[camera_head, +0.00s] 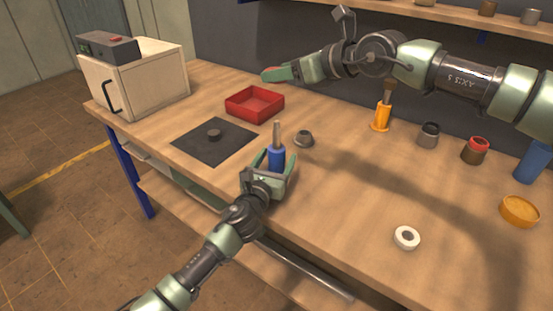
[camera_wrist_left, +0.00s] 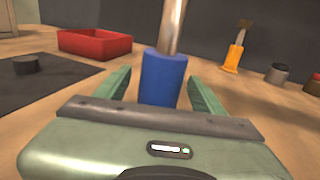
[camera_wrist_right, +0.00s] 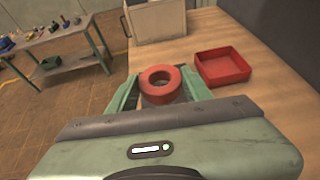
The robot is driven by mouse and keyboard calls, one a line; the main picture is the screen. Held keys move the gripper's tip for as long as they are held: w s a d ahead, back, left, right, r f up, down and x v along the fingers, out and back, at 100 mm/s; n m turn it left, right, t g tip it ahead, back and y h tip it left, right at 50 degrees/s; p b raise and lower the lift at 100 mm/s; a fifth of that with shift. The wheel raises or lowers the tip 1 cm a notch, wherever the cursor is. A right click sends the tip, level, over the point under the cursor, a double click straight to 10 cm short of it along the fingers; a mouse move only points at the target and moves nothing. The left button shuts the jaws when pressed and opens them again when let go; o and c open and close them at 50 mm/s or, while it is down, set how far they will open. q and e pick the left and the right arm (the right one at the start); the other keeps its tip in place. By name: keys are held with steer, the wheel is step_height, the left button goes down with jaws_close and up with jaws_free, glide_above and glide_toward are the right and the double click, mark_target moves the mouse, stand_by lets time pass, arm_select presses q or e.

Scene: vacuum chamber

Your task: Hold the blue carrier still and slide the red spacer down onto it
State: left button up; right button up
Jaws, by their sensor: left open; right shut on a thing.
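The blue carrier (camera_head: 277,161) stands upright on the wooden bench with a metal rod (camera_head: 277,134) rising from its top. My left gripper (camera_head: 273,160) is open, with one finger on each side of the carrier. In the left wrist view the blue carrier (camera_wrist_left: 163,78) sits between the fingers with a gap on both sides. The red spacer (camera_wrist_right: 160,86), a thick ring with a hole, is held between the fingers of my right gripper (camera_wrist_right: 159,88). In the head view my right gripper (camera_head: 275,73) is above the back of the bench, away from the rod.
A white oven-like box (camera_head: 150,85) stands far left. A white ring (camera_head: 406,237) and several containers are at right.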

mark_target(276, 121)
arm_select(q)
jaws_close()
arm_select(e)
step_height(276, 121, down, 10)
stand_by(0.7)
steer(key=shift+f, duration=1.3)
stand_by(1.8)
steer(key=o, duration=1.9)
step_height(276, 121, up, 7)
stand_by(0.5)
stand_by(0.5)
